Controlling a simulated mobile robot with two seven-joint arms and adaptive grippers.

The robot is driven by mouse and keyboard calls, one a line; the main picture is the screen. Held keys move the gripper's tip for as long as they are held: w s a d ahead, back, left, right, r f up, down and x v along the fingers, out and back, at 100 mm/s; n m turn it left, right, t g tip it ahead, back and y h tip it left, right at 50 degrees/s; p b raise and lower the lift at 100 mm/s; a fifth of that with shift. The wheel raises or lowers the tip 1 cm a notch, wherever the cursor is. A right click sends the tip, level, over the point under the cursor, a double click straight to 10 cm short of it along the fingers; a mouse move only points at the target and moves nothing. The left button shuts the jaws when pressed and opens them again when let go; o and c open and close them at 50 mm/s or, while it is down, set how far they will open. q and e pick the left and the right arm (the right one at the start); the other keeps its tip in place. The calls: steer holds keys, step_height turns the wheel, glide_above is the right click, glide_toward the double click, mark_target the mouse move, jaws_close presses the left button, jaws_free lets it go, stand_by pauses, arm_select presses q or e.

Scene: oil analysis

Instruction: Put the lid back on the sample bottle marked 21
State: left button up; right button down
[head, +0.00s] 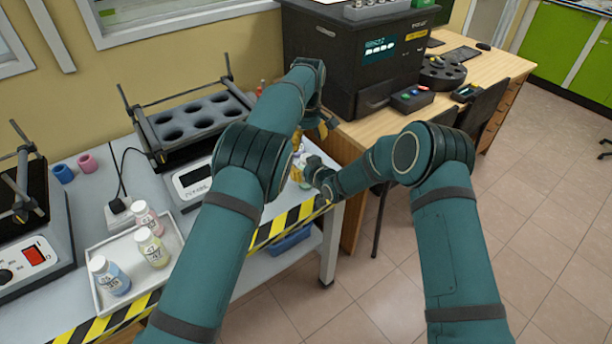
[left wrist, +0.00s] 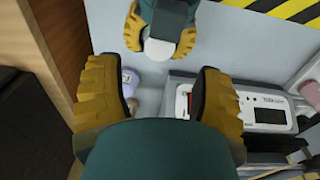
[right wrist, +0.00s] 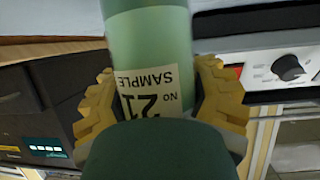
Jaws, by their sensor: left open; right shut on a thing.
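My right gripper (right wrist: 165,100) is shut around a green sample bottle (right wrist: 150,50); its label reads "No 21 sample", upside down in the right wrist view. The bottle's top is hidden there. In the head view my right gripper (head: 308,174) is at the bench's right end, with the bottle partly hidden. My left gripper (left wrist: 158,100) is open and empty, its fingers apart. In the left wrist view my right gripper (left wrist: 161,38) is beyond it, with a pale rounded thing (left wrist: 158,52) at it; I cannot tell whether this is a lid or bottle top.
A lavender-and-white item (left wrist: 130,78) is on the bench near my left fingers. A tray (head: 98,256) holds several capped bottles. A black analyser (head: 330,60) is on the wooden desk.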

arm_select(q)
step_height(320, 180, up, 5)
steer(key=shift+s+r, duration=0.1)
steer(key=shift+r, duration=0.1)
arm_select(e)
steer(key=shift+c, duration=0.3)
jaws_free()
steer(key=v, duration=1.2)
stand_by(0.3)
